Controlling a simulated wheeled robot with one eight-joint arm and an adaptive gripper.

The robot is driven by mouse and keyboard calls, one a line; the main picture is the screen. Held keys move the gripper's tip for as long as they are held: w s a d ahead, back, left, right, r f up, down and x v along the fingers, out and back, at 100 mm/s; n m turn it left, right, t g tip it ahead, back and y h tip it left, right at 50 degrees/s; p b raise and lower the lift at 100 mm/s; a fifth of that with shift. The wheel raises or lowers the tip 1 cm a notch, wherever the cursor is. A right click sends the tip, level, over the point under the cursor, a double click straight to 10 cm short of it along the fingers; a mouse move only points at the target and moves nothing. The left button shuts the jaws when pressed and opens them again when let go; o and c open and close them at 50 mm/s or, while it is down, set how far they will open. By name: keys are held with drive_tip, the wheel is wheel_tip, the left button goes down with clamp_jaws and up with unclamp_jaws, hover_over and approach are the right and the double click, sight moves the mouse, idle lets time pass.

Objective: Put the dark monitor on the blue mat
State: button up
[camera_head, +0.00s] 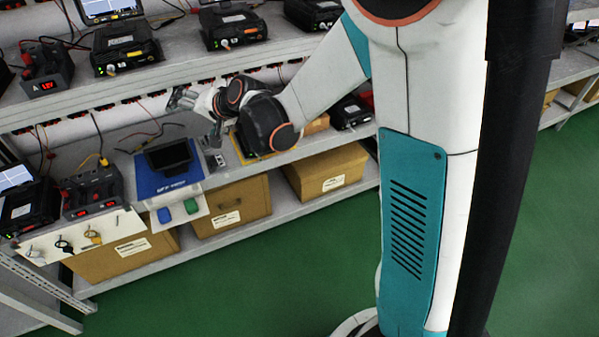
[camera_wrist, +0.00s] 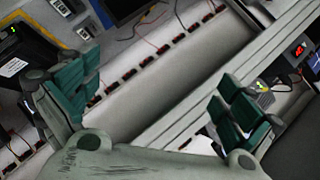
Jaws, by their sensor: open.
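The dark monitor (camera_head: 168,155) rests on the blue mat (camera_head: 172,187) on the middle shelf in the head view, screen tilted up, apart from my gripper. In the wrist view a dark screen (camera_wrist: 123,9) and a blue edge (camera_wrist: 99,12) show at the top, cut off by the frame. My gripper (camera_head: 197,116) is up and to the right of the monitor, in front of the rack. Its fingers are spread wide with nothing between them, as the wrist view also shows (camera_wrist: 160,102).
A yellow mat (camera_head: 239,152) lies to the right, partly hidden by my arm. Blue and green pieces (camera_head: 178,211) lie on a white sheet in front of the blue mat. Black devices (camera_head: 124,48) line the upper shelf. Cardboard boxes (camera_head: 231,206) stand below. Green floor is clear.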

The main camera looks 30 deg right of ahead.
drive_tip(key=s+d+r+n+g+h, duration=0.1)
drive_tip(key=s+d+r+n, duration=0.15)
drive_tip(key=s, duration=0.55)
drive_tip(key=s+d+r+n+g+h, duration=0.15)
drive_tip(key=s+d+r, duration=0.25)
drive_tip(key=s, duration=0.5)
drive_tip(key=s+d+f+n+h, duration=0.1)
drive_tip(key=s+d, duration=0.2)
drive_tip(key=s, duration=0.5)
drive_tip(key=s+d+f+n+h, duration=0.1)
drive_tip(key=s+d+h, duration=0.1)
drive_tip(key=s, duration=0.6)
drive_tip(key=shift+s+d+f+g, duration=0.3)
drive_tip(key=shift+s+d+g, duration=0.1)
drive_tip(key=shift+d, duration=0.4)
